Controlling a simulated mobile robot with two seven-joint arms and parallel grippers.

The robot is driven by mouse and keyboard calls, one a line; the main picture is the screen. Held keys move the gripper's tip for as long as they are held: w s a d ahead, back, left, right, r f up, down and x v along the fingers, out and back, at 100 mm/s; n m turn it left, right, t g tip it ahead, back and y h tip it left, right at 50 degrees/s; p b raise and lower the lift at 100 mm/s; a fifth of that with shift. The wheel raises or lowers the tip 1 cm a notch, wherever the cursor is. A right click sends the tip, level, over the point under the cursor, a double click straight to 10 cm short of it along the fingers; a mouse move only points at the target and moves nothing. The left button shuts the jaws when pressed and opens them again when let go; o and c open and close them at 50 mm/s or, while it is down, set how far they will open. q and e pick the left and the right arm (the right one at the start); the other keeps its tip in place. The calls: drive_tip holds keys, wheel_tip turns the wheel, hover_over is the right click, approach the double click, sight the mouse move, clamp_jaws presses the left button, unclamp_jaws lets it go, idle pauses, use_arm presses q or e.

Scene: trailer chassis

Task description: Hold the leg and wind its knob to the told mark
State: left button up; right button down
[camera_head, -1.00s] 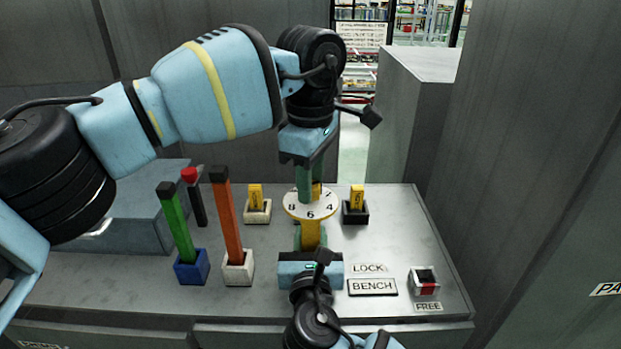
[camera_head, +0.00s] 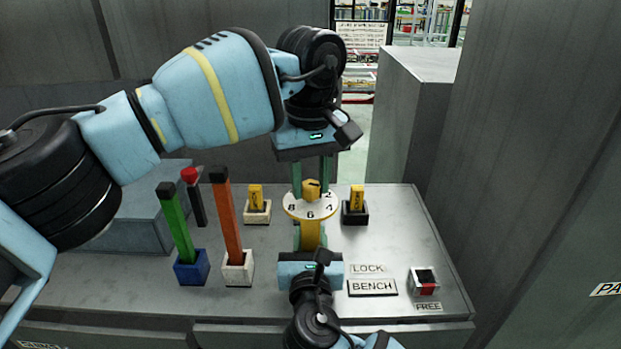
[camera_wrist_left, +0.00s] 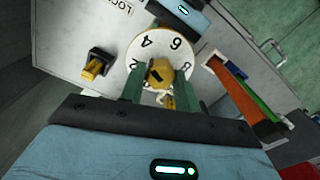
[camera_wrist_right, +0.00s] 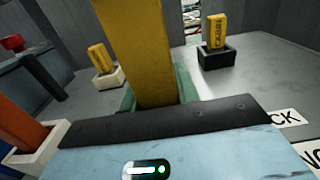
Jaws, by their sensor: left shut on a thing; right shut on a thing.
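The yellow leg (camera_head: 311,235) stands upright on the bench, with a white numbered dial (camera_head: 293,210) around its top. The yellow knob (camera_head: 311,189) sits above the dial; it also shows in the left wrist view (camera_wrist_left: 165,74) with a dark mark on it. I cannot tell which number the mark faces. My left gripper (camera_head: 311,178) comes from above, its green fingers shut on the knob's two sides. My right gripper (camera_head: 311,240) is shut on the leg below the dial. In the right wrist view the leg (camera_wrist_right: 135,50) rises between the fingers, which are mostly hidden.
Orange (camera_head: 227,215) and green (camera_head: 177,225) bars stand in holders to the left. Short yellow pieces stand in a white holder (camera_head: 257,212) and a black holder (camera_head: 355,214) behind. A red-marked switch (camera_head: 425,282) and LOCK, BENCH and FREE labels lie at right.

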sight(311, 184)
use_arm(q)
drive_tip(key=shift+f+m, duration=0.4)
drive_tip(key=shift+m, duration=0.1)
drive_tip(key=o, duration=1)
drive_tip(key=shift+r, duration=0.2)
wheel_tip(311, 184, up, 12)
use_arm(e)
drive_tip(key=c, duration=0.8)
unclamp_jaws()
drive_tip(key=shift+o, duration=0.2)
